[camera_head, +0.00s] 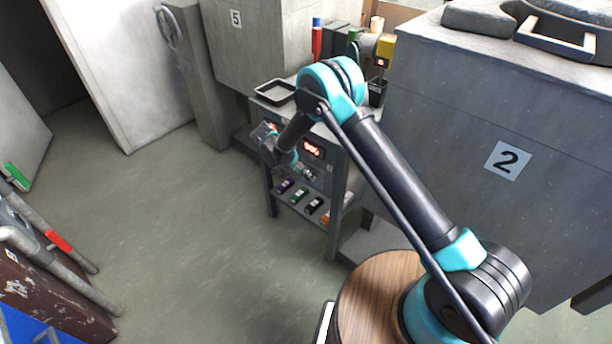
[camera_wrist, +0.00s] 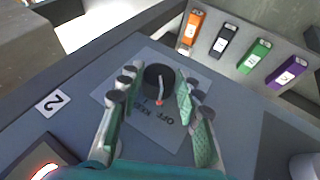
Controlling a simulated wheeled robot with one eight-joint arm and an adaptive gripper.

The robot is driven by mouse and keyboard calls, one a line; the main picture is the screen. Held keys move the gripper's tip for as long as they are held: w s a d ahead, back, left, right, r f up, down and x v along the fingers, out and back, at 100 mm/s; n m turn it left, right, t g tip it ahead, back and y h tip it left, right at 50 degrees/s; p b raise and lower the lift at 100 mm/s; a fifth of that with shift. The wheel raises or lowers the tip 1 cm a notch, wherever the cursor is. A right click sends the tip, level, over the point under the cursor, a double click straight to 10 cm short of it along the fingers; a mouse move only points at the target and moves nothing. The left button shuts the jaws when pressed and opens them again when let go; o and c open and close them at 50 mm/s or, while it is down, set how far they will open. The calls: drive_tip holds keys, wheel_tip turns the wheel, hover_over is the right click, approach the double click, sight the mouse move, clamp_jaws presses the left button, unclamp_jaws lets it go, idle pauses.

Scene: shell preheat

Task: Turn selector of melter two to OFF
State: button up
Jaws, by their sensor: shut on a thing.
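The black round selector knob (camera_wrist: 154,78) of melter two sits on a grey plate with printed lettering in the wrist view. A pale pointer with a red tip lies on the knob and points toward the bottom of the picture, near lettering that seems to read OFF and KEEP. A tag "2" (camera_wrist: 54,102) is left of the plate. My gripper (camera_wrist: 157,86) is shut on the knob, one finger on each side. In the head view my gripper (camera_head: 304,172) is small at the melter panel, below a lit red display (camera_head: 313,148); the knob is hidden there.
Orange (camera_wrist: 192,32), black (camera_wrist: 224,39), green (camera_wrist: 255,55) and purple (camera_wrist: 287,70) labelled blocks lie on a shelf below the panel. A black tray (camera_head: 274,92) is on top. A large grey block marked 2 (camera_head: 470,130) stands right.

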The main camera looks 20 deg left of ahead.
drive_tip(key=o, duration=1.2)
drive_tip(key=shift+c, duration=0.2)
drive_tip(key=v, duration=1.2)
